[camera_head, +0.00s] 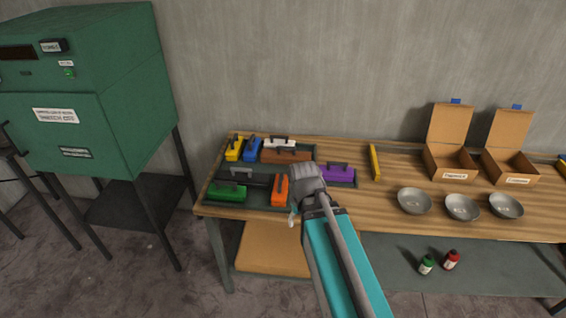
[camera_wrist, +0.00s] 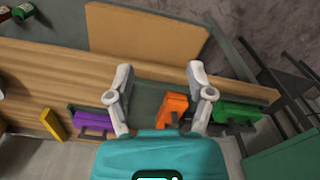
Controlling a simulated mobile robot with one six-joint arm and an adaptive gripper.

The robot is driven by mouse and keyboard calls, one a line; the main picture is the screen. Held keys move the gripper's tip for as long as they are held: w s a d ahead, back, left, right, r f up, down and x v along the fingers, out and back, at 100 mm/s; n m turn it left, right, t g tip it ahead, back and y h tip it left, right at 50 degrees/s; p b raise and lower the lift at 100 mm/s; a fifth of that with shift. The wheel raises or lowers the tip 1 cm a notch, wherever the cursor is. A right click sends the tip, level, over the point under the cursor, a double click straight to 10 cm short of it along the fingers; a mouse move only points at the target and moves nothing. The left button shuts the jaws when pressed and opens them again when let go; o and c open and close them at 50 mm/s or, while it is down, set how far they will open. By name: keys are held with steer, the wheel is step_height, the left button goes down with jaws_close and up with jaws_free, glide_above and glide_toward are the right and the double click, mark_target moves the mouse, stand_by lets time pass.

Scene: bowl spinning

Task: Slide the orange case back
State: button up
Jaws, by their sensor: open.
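The orange case (camera_head: 280,190) stands on a dark grey tray (camera_head: 262,204) at the left end of the workbench. In the wrist view the orange case (camera_wrist: 174,104) shows between my open fingers, nearer the right finger. My gripper (camera_head: 300,200) is open just right of the case in the head view; its fingertips (camera_wrist: 160,70) hold nothing. Whether a finger touches the case, I cannot tell. A green case (camera_head: 228,192) lies left of it and a purple case (camera_head: 338,173) right of it. Yellow, blue, white and brown cases stand along the tray's back.
A yellow bar (camera_head: 375,162) lies right of the tray. Several metal bowls, including one (camera_head: 414,201), and two open cardboard boxes (camera_head: 451,160) stand farther right. A green cabinet (camera_head: 85,90) stands left of the bench. Part of the tray's middle is bare.

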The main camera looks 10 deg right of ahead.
mark_target(281, 179)
steer(key=w+m, duration=0.1)
steer(key=w, duration=0.8)
steer(key=w+m, duration=0.1)
steer(key=w, duration=0.8)
steer(key=w+a+m, duration=0.1)
steer(key=w, duration=0.8)
steer(key=shift+w+r, duration=0.25)
steer(key=shift+w, duration=0.15)
steer(key=shift+f, duration=0.2)
step_height(281, 179, down, 7)
steer(key=b, duration=0.7)
steer(key=shift+f, duration=0.1)
jaws_close()
